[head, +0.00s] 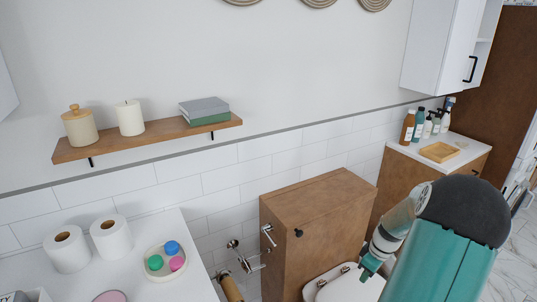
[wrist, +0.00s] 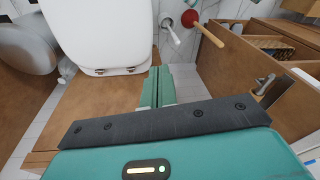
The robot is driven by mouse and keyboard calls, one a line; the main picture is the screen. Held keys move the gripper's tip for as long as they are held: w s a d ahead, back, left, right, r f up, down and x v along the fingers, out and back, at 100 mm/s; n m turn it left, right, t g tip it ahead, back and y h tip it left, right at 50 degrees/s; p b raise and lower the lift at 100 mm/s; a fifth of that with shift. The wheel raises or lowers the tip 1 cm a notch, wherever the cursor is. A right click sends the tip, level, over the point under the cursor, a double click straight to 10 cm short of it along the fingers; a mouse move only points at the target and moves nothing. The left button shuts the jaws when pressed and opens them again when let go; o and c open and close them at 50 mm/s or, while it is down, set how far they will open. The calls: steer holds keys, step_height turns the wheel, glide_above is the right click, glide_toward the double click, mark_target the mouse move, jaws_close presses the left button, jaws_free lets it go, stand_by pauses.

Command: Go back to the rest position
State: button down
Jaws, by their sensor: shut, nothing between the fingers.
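My gripper (wrist: 158,88) shows in the wrist view with its two green fingers together and nothing between them. In the head view my arm reaches out at the lower right, and the gripper end (head: 366,272) points down beside the toilet. The white toilet lid (wrist: 98,35) is at the upper left of the wrist view, and part of the toilet (head: 338,284) shows at the bottom of the head view. I cannot tell how far the fingers are from it.
A wooden cabinet (head: 310,225) stands behind the toilet. A wooden counter unit (head: 404,178) with bottles and a tray is beyond my arm. A white counter (head: 150,225) with paper rolls is at lower left. A red plunger (wrist: 191,18) stands on the floor by wooden furniture (wrist: 235,70).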

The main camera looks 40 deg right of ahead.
steer(key=w+a+r+h, duration=0.1)
steer(key=w+a+r, duration=0.4)
steer(key=a+r, duration=0.5)
steer(key=w+a+r+h, duration=0.2)
steer(key=w+a+r, duration=0.45)
steer(key=a, duration=0.65)
steer(key=s+a+r+t, duration=0.1)
steer(key=s+a+r, duration=0.2)
steer(key=a, duration=0.4)
steer(key=s+a+r+m+t+y, duration=0.1)
steer(key=s+a+r, duration=0.2)
steer(key=a, duration=0.4)
steer(key=s+a+r+t, duration=0.2)
steer(key=s+a+r, duration=0.1)
steer(key=a, duration=0.3)
steer(key=shift+s+a+r+m+y, duration=0.3)
steer(key=shift+a+r+m, duration=0.1)
steer(key=shift+r, duration=0.2)
